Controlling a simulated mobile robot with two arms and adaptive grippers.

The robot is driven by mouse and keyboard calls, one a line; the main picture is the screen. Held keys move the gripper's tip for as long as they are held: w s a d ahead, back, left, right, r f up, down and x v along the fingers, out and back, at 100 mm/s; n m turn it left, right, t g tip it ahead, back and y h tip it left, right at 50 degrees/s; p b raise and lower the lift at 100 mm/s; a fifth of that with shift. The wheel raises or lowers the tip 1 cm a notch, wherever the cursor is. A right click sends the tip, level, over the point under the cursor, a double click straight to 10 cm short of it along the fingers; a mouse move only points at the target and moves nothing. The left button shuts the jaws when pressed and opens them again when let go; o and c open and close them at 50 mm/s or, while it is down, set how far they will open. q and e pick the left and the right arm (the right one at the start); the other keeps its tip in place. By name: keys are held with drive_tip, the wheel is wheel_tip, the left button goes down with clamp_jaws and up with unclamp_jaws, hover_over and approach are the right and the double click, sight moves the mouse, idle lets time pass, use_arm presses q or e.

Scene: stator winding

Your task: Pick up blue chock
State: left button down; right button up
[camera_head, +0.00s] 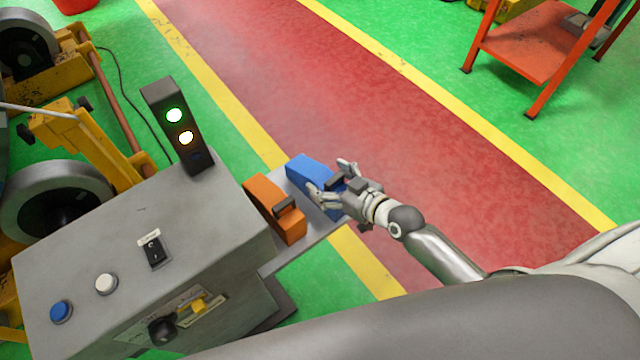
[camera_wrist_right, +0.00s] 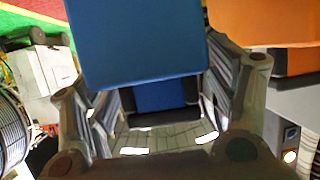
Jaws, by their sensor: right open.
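The blue chock (camera_head: 306,170) lies on a small grey shelf beside the control box, next to an orange chock (camera_head: 273,208). My right gripper (camera_head: 334,184) is at the blue chock's right end, with its fingers around the dark handle area. In the right wrist view the blue chock (camera_wrist_right: 138,40) fills the upper middle, and the fingers of the right gripper (camera_wrist_right: 160,105) stand open on either side of it. Whether the fingers touch it cannot be told. The orange chock also shows in the right wrist view (camera_wrist_right: 262,22). My left gripper is not in view.
The grey control box (camera_head: 130,215) with buttons and a switch stands left of the shelf (camera_head: 317,222). A signal light post (camera_head: 178,125) rises behind it. Yellow machinery is at far left. An orange-red stand (camera_head: 530,50) is at upper right. The red floor lane is clear.

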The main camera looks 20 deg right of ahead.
drive_tip(key=shift+x, duration=1.25)
drive_tip(key=shift+s+d, duration=0.1)
drive_tip(key=c, duration=1.2)
